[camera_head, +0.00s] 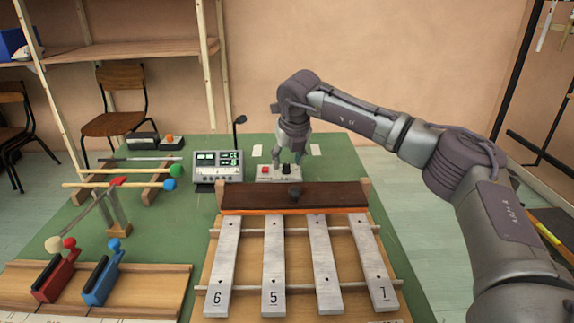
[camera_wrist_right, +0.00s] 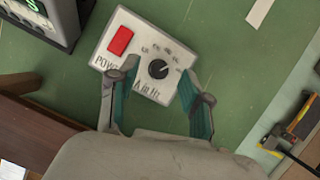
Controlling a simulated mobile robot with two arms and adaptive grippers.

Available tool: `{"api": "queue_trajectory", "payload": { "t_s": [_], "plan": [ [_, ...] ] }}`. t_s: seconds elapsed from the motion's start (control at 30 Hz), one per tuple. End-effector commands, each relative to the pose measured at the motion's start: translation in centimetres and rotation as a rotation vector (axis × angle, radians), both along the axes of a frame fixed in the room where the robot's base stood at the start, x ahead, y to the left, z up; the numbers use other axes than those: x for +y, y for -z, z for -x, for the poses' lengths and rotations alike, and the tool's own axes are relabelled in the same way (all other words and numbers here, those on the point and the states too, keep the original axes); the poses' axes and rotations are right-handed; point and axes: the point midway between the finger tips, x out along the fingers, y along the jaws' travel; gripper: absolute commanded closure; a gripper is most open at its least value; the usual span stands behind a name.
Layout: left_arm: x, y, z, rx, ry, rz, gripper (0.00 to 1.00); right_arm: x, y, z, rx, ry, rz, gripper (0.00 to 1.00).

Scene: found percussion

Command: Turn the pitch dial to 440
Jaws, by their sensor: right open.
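The pitch dial (camera_wrist_right: 158,69) is a round black knob with a pale pointer line, on a small white box (camera_wrist_right: 140,32) with printed marks around the knob and a red power switch (camera_wrist_right: 121,40). In the head view the box (camera_head: 262,178) stands at the back of the green table, and the dial (camera_head: 286,169) shows partly. My right gripper (camera_head: 285,163) is above the box. In the right wrist view its fingers (camera_wrist_right: 158,92) are open, one on each side of the dial's near side, with no clear contact. The printed numbers are too blurred to read. My left gripper is out of view.
A grey meter (camera_head: 218,167) with green displays and a microphone (camera_head: 239,122) stands left of the box. A dark wooden rail (camera_head: 330,194) and metal bars (camera_head: 273,265) lie in front. Mallets (camera_head: 125,171) rest at left. Bare green table lies right of the box.

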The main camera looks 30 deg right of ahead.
Motion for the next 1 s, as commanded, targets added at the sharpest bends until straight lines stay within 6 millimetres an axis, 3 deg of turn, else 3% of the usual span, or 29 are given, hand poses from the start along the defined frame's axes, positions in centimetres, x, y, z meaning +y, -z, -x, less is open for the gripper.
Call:
{"api": "queue_trajectory", "payload": {
  "t_s": [0.13,0.47,0.77,1.0],
  "plan": [
    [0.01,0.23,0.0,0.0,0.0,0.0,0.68,-0.05,1.24,-0.47,0.001,-0.001,0.0,0.51],
    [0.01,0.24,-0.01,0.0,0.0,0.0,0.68,-0.09,1.5,-0.6,0.0,-0.001,-0.001,0.51],
    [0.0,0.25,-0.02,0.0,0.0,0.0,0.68,-0.09,1.46,-0.6,0.0,-0.001,0.0,0.99],
    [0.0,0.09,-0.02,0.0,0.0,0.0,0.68,-0.11,1.4,-0.59,0.0,-0.011,-0.001,1.0]
  ]
}}
